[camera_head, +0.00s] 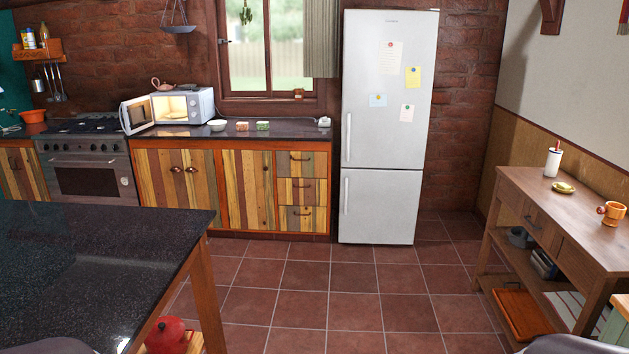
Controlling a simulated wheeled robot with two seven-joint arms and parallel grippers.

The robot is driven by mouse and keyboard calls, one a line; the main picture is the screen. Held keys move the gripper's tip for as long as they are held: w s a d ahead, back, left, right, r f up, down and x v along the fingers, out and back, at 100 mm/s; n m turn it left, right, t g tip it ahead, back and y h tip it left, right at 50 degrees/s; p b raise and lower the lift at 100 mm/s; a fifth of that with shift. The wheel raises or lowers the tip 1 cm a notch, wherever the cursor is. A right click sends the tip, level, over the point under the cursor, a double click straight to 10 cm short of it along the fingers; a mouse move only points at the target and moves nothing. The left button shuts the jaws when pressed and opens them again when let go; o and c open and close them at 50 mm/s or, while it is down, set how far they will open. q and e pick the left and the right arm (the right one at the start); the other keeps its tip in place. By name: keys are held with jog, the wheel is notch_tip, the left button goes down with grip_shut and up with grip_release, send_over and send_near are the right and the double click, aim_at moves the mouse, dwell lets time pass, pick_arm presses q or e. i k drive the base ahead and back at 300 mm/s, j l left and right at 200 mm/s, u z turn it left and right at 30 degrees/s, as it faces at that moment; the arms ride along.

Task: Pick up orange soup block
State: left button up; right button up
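Two small box-shaped blocks stand on the dark back counter (300,129), right of a white bowl (217,125). The left block (242,126) looks partly orange. The right block (263,126) looks greener. Both are too small to read, so I cannot tell for sure which is the orange soup block. They are far from me, across the floor. Neither of my grippers is in view; only grey rounded parts, likely of my arms, show at the bottom edge.
An open microwave (184,106) stands left of the bowl. A black-topped table (90,260) fills the near left. A fridge (385,130) stands right of the counter. A wooden side table (560,205) lines the right wall. The tiled floor (330,280) between is clear.

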aim_at(240, 126)
jog(key=i+z, duration=0.15)
jog(key=i, duration=2.25)
jog(key=i+u, duration=0.2)
jog(key=i, duration=0.3)
jog(key=i+u, duration=0.2)
jog(key=i, duration=0.3)
jog(key=i+l+u, duration=0.2)
jog(key=i, duration=0.3)
jog(key=i+l+u, duration=0.15)
jog(key=i, duration=0.35)
jog(key=i+l+u, duration=0.2)
jog(key=i, duration=0.25)
jog(key=i+j+u, duration=0.1)
jog(key=i, duration=0.45)
jog(key=i+j+u, duration=0.1)
jog(key=i+j, duration=0.15)
jog(key=i, duration=0.3)
jog(key=i+j+u, duration=0.15)
jog(key=i, duration=0.45)
